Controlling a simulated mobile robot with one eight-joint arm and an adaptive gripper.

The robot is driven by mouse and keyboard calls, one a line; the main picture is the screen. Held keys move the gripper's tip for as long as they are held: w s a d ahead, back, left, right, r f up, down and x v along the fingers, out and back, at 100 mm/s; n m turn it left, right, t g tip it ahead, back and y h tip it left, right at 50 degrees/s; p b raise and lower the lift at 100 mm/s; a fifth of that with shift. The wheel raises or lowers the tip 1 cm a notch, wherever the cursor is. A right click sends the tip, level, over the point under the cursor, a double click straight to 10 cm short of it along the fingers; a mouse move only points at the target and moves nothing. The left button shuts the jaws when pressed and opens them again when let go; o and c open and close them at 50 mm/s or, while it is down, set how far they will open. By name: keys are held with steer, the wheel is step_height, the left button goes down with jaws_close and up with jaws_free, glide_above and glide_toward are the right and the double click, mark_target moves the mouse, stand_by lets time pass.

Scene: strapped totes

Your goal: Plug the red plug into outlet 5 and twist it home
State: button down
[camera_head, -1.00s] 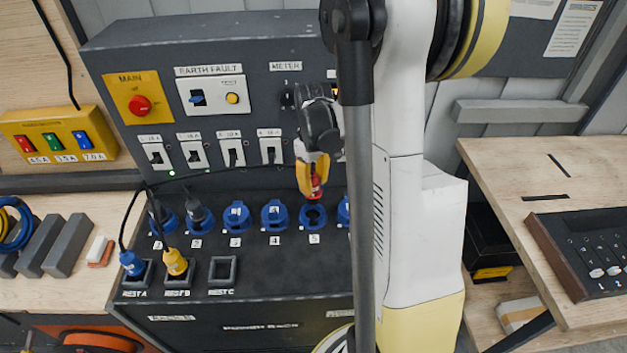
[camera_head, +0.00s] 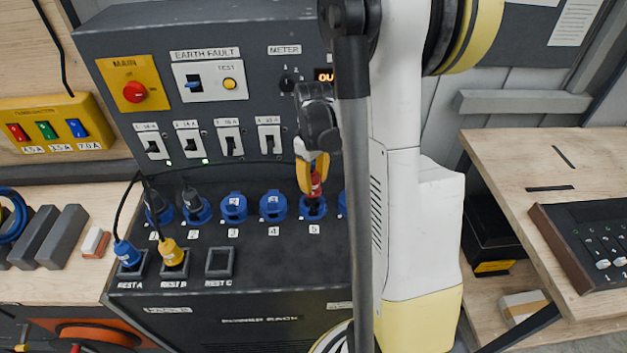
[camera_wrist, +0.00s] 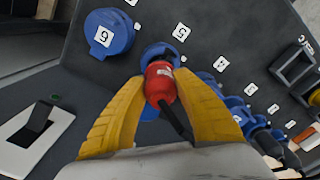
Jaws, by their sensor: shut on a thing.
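The red plug (camera_wrist: 161,84) is between the yellow fingers of my gripper (camera_wrist: 163,92), which is shut on it. In the head view the red plug (camera_head: 315,186) is upright, directly over the blue outlet 5 (camera_head: 313,208). Its lower end meets or overlaps the outlet's opening; how deep it sits I cannot tell. In the wrist view the blue rim of outlet 5 (camera_wrist: 160,50) shows just beyond the plug, beside the label 5. My gripper (camera_head: 313,178) hides part of the plug in the head view.
Capped blue outlets 3 (camera_head: 234,207) and 4 (camera_head: 273,206) stand to the left. Capped outlet 6 (camera_wrist: 108,34) is close on the other side. Dark plugs sit in outlets 1 and 2. Blue (camera_head: 127,253) and yellow (camera_head: 171,252) plugs stand in rests A and B; rest C (camera_head: 220,263) is empty.

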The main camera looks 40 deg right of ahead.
mark_target(313, 191)
steer(key=shift+f+b, duration=1.75)
steer(key=shift+f, duration=0.25)
stand_by(0.7)
steer(key=shift+m+b, duration=0.3)
steer(key=shift+m, duration=1.1)
steer(key=shift+a+m+b, duration=0.1)
steer(key=shift+m+b, duration=0.25)
steer(key=shift+m, duration=1.15)
steer(key=shift+m, duration=1.4)
steer(key=shift+m+b, duration=0.55)
steer(key=shift+m, duration=0.35)
